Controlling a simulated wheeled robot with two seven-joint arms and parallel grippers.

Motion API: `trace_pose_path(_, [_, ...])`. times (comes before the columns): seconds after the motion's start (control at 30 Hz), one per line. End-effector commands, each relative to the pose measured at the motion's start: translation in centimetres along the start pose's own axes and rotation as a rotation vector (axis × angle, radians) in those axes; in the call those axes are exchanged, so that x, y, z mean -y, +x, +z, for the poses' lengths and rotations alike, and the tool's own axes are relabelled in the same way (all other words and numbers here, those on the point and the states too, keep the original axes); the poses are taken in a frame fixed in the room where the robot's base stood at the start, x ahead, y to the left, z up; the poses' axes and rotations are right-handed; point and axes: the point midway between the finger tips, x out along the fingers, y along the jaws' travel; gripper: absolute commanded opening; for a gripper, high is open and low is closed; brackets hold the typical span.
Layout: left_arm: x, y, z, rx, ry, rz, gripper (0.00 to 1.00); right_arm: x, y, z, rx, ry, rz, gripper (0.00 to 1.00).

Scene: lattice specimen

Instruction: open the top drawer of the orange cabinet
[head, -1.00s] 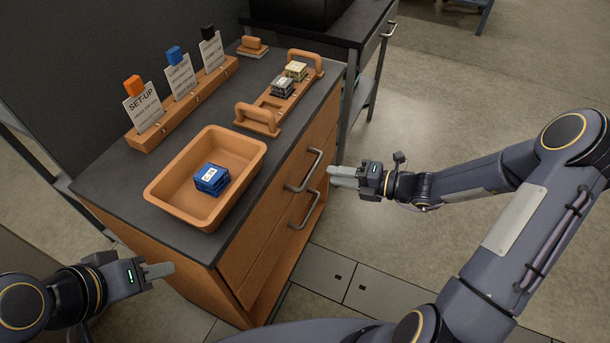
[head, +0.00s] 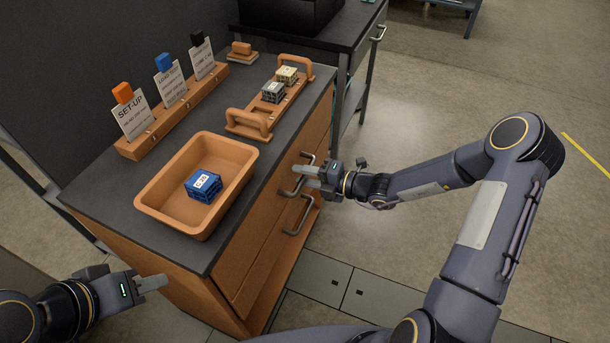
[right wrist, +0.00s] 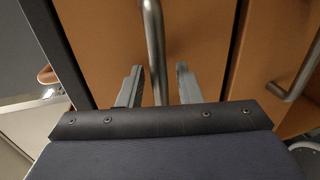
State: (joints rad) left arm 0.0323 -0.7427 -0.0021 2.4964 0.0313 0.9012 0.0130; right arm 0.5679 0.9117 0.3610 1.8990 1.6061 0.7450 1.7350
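The orange cabinet (head: 150,262) has a dark top, and its top drawer (head: 247,238) looks shut, flush with the front. The top drawer's grey bar handle (head: 287,192) is partly hidden by my right gripper (head: 308,177) in the head view. In the right wrist view, my right gripper (right wrist: 158,86) is open, and the top handle (right wrist: 154,38) runs between its two fingers with a gap on each side. My left gripper (head: 150,284) is left of the cabinet's near end, away from the handles; its finger gap is not clear.
The lower drawer handle (head: 299,217) is just below my right gripper and also shows in the right wrist view (right wrist: 298,80). On the cabinet top stand an orange bin (head: 160,213) with a blue block (head: 203,185), a handled tray (head: 250,124) and a card rack (head: 140,148). Floor right of the cabinet is open.

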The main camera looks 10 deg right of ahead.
Motion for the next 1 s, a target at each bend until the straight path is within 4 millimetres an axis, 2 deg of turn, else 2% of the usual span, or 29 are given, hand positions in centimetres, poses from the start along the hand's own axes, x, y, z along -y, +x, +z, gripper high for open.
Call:
trace_pose_path(0.03, [0.0,0.0,0.0,0.000,0.000,0.000,0.36,0.0,0.0,0.0,0.000,0.000,0.000,0.32])
trace_pose_path(0.2, [0.0,0.0,0.0,0.000,0.000,0.000,0.36,0.0,0.0,0.0,0.000,-0.001,0.000,0.09])
trace_pose_path(0.3, [0.0,0.0,0.0,0.000,0.000,0.000,0.36,0.0,0.0,0.0,0.000,-0.001,0.000,0.00])
trace_pose_path(0.57, [0.0,0.0,0.0,0.000,0.000,0.000,0.36,0.0,-0.1,0.0,0.000,-0.001,0.000,0.00])
trace_pose_path(0.73, [-0.2,-0.5,-0.2,0.000,0.000,0.000,0.36,0.0,-0.9,0.0,0.001,0.000,-0.001,0.00])
trace_pose_path(0.87, [-0.6,-1.3,-0.7,0.000,0.000,0.000,0.36,0.2,-2.6,0.0,0.002,0.001,-0.002,0.00])
trace_pose_path(1.0, [-1.2,-2.6,-1.3,0.000,0.000,0.000,0.36,0.7,-5.6,0.1,0.004,0.002,-0.004,0.00])
